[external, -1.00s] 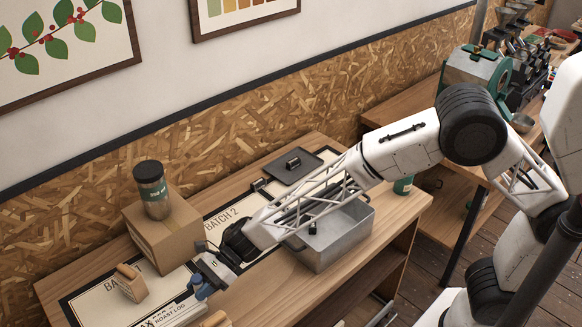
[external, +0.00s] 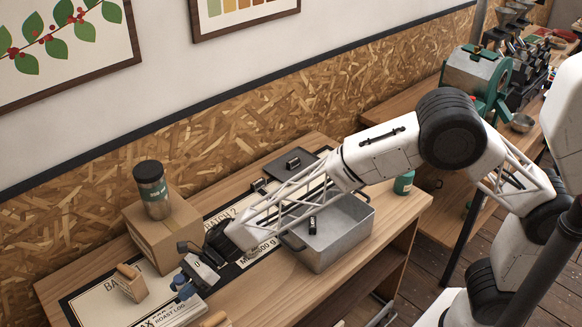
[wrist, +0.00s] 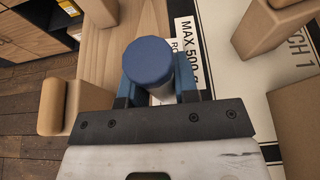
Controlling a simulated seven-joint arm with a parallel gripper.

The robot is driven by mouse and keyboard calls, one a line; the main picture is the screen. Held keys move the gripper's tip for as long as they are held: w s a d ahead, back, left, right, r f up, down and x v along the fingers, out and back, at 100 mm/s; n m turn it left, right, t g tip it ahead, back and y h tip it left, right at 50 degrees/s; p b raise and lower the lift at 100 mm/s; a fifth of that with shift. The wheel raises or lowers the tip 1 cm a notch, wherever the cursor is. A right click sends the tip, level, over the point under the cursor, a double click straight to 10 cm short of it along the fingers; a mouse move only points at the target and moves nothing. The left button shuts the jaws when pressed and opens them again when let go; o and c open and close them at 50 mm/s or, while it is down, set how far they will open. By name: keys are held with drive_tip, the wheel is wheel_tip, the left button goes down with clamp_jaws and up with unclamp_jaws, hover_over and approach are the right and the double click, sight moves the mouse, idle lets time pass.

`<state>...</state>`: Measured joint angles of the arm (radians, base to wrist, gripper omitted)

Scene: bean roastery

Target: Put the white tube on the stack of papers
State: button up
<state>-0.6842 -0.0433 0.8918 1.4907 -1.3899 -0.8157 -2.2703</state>
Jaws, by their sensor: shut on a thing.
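The white tube with a blue cap (wrist: 150,63) is between my gripper's blue fingers in the wrist view, cap towards the camera. A little of its white body (wrist: 162,95) shows below the cap. My gripper (wrist: 160,92) is shut on it. In the external view my gripper (external: 184,288) is over the front left of the table, by the stack of papers (external: 182,314), labelled roast log. The stack is cut off by the picture's edge. In the wrist view only a strip of it (wrist: 178,44) shows beside the cap. I cannot tell whether the tube touches it.
A cardboard box (external: 165,235) with a dark-lidded canister (external: 152,190) on top stands behind my gripper. A wooden block (external: 131,284) is on the batch mat to the left. Another wooden piece (external: 214,320) is in front. A metal bin (external: 335,240) stands to the right.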

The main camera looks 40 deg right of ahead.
drive_tip(key=shift+f, duration=1.75)
drive_tip(key=shift+f, duration=0.15)
drive_tip(key=o, duration=0.9)
drive_tip(key=v, duration=1.2)
